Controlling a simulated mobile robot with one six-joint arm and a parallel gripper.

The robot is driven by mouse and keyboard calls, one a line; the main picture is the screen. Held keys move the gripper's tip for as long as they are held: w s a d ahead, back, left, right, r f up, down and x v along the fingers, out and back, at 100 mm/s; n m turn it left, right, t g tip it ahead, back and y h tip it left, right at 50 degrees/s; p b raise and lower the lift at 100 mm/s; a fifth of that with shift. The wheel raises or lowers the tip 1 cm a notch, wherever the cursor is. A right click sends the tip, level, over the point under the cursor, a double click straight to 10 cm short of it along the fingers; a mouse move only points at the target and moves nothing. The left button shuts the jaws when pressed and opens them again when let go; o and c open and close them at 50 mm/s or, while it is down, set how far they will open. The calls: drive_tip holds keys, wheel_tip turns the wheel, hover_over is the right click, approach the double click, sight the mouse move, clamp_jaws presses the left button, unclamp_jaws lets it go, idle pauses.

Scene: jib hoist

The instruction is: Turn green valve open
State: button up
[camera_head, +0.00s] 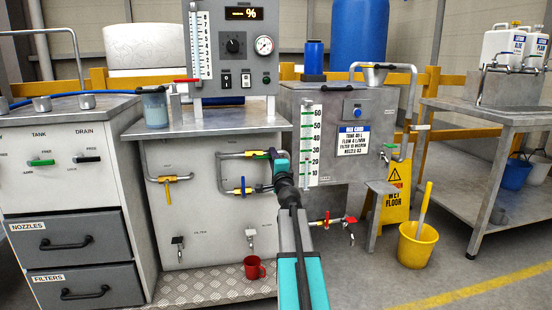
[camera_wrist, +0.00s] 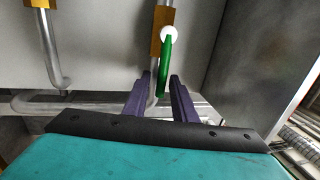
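In the wrist view, a green lever (camera_wrist: 165,68) with a white hub hangs down from a brass valve body (camera_wrist: 163,14) on a pipe. My gripper (camera_wrist: 162,80) is open. Its two dark fingers stand on either side of the lever's lower end, with gaps visible on both sides. In the head view, my gripper (camera_head: 282,166) is at the pipework on the right side of the grey cabinet panel, and it hides part of the pipes there. I cannot make out this green lever clearly in the head view.
A blue-handled valve (camera_head: 241,187) and another brass valve (camera_head: 171,178) sit on the same panel. The grey tank (camera_head: 345,115) stands close on the right. A red mug (camera_head: 254,268) is low, below the panel. A yellow bucket (camera_head: 417,245) stands on the floor at right.

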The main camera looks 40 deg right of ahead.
drive_tip(key=shift+o, duration=0.3)
drive_tip(key=shift+s+d, duration=0.1)
drive_tip(key=shift+d, duration=0.2)
drive_tip(key=v, duration=1.4)
drive_tip(key=shift+p, duration=0.45)
drive_tip(key=shift+f, duration=0.1)
drive_tip(key=shift+a, duration=0.1)
